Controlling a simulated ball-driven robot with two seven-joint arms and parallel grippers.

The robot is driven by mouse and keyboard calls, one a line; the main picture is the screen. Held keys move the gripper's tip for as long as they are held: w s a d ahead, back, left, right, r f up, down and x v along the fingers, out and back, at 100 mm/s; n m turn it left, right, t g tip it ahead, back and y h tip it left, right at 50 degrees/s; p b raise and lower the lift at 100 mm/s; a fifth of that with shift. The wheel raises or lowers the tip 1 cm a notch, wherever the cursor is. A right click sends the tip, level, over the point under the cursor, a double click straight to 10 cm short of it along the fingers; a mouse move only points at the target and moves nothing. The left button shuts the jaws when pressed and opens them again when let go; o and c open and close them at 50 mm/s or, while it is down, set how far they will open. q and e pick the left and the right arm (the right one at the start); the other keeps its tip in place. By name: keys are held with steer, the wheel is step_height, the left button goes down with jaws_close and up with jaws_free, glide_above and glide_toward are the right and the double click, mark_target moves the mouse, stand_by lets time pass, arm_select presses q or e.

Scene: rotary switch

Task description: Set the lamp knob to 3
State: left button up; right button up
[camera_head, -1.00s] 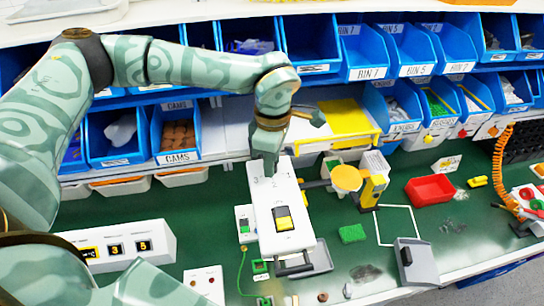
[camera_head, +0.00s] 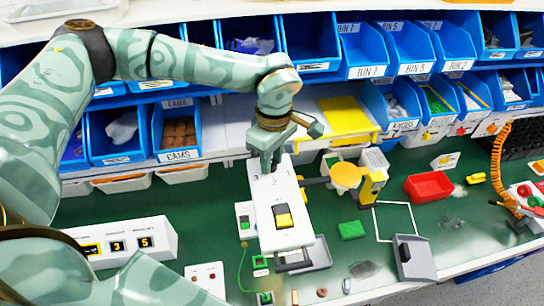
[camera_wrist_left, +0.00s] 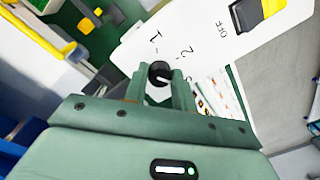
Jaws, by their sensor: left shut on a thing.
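The white switch panel (camera_head: 296,238) stands at the middle of the green bench, with a yellow and black switch (camera_head: 283,216) on its face. My left gripper (camera_head: 270,165) is at the panel's far end. In the left wrist view, its fingers (camera_wrist_left: 160,84) are shut on the black round lamp knob (camera_wrist_left: 159,71). The marks 1, 2 and OFF show on the panel beside the knob. The knob's pointer is not clear, so I cannot tell its setting. In the head view the gripper hides the knob. My right gripper is not in view.
Blue bins (camera_head: 365,58) line the shelves behind the panel. A yellow device with a round top (camera_head: 346,176) stands close to the panel's right. A white display box (camera_head: 122,243) is at left. A red tray (camera_head: 429,187) and a green block (camera_head: 352,230) lie to the right.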

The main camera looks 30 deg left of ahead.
mark_target(274, 160)
arm_select(q)
steer(key=shift+w+r, duration=0.15)
steer(key=o, duration=1)
steer(key=r, duration=0.5)
steer(key=r+b, duration=0.1)
steer(key=r, duration=0.4)
steer(key=r+b, duration=0.1)
steer(key=r, duration=0.5)
steer(key=shift+w+r, duration=0.1)
steer(key=shift+w, duration=0.2)
